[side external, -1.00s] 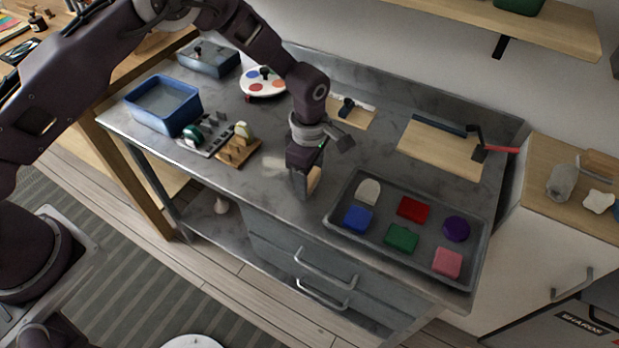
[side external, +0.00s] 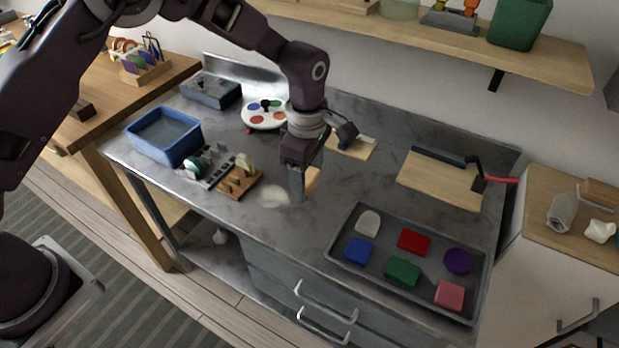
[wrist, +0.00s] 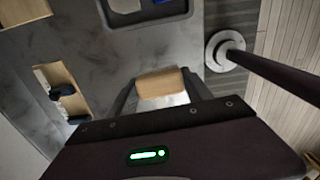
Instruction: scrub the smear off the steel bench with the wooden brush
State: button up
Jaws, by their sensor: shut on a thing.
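The pale smear (side external: 274,196) lies on the grey steel bench (side external: 345,190), toward its front edge in the side view. My gripper (side external: 299,194) is just to the right of the smear and points down. It is shut on the wooden brush (side external: 312,180), whose light wood shows beside the fingers. In the wrist view the brush (wrist: 160,83) sits between the two fingers. Its bristles are hidden, and I cannot tell whether it touches the bench.
A grey tray (side external: 341,263) with several coloured blocks is to the right. A small wooden rack (side external: 240,186) and a blue bin (side external: 165,147) are left. A paint palette (side external: 265,114), small board (side external: 351,147) and large board (side external: 440,180) stand farther back.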

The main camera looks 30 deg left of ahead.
jog(key=a+f, duration=0.2)
jog(key=a, duration=1.3)
send_over(260, 188)
jog(key=s, duration=0.2)
jog(key=shift+w+f, duration=0.15)
jog(key=shift+f, duration=1.45)
jog(key=shift+w+f, duration=0.1)
jog(key=shift+f, duration=1.45)
jog(key=shift+d+f, duration=0.7)
jog(key=shift+f, duration=0.25)
jog(key=shift+c, duration=0.6)
jog(key=shift+d, duration=4.5)
jog(key=shift+a, duration=5.1)
jog(key=shift+w, duration=0.7)
jog(key=shift+d, duration=4.85)
jog(key=shift+a, duration=4.95)
notch_tip(260, 188, up, 8)
jog(key=shift+r, duration=0.15)
jog(key=shift+d, duration=0.1)
